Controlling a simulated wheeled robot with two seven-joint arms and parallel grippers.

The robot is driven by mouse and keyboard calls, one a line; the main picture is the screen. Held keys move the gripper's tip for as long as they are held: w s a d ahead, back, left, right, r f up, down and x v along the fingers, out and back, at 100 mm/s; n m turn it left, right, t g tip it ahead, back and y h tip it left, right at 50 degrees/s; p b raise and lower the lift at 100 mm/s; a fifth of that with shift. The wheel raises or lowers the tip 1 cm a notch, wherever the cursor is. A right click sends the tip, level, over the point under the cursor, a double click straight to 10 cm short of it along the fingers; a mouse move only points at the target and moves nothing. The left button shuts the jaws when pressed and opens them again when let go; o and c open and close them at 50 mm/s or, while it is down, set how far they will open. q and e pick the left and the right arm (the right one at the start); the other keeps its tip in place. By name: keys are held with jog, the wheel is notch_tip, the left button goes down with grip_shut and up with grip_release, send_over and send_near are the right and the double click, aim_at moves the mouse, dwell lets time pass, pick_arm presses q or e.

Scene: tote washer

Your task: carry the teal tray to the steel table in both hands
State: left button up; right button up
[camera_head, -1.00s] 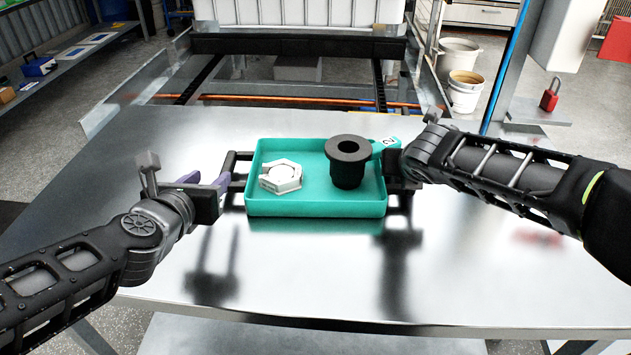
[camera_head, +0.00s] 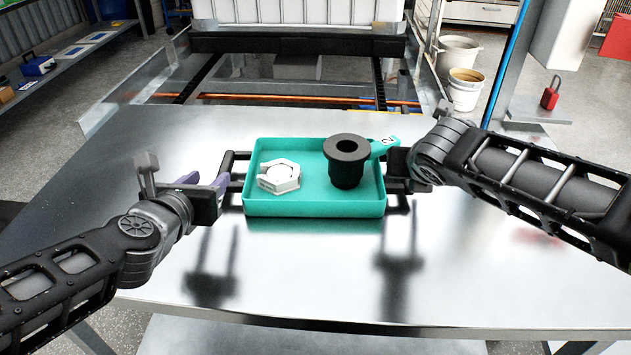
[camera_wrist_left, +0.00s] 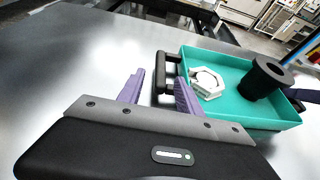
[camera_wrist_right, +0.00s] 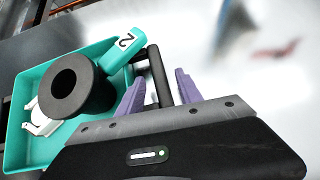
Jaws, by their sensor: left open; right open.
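The teal tray (camera_head: 315,209) sits on the bright steel table (camera_head: 130,240), level. It holds a white hexagonal ring (camera_head: 279,178) at left and a black flanged bushing (camera_head: 347,165) at right. A teal piece marked 2 (camera_head: 383,147) sticks out over the tray's far right corner. My left gripper (camera_wrist_left: 160,76) is open at the tray's left black handle (camera_wrist_left: 162,72), which shows between the purple fingers. My right gripper (camera_wrist_right: 160,76) is open, with the right black handle (camera_wrist_right: 159,78) between its fingers. In the head view its fingers are mostly hidden.
A metal frame with rails (camera_head: 300,95) stands behind the table. Buckets (camera_head: 466,88) stand on the floor at back right, near a post with a red padlock (camera_head: 550,95). The table is clear on both sides and in front of the tray.

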jog(key=shift+s+a+r, duration=0.2)
jog(key=shift+s+r, duration=0.25)
jog(key=shift+r, duration=0.2)
jog(key=shift+s+a+r, duration=0.2)
jog(key=shift+s+r, duration=0.2)
jog(key=shift+r, duration=0.2)
pick_arm(q)
jog(key=shift+o, duration=0.4)
jog(key=o, duration=0.7)
jog(key=shift+f+b, duration=0.35)
jog(key=shift+b, duration=0.05)
pick_arm(e)
jog(key=shift+f, duration=0.45)
jog(key=shift+o, duration=0.2)
jog(key=o, duration=0.8)
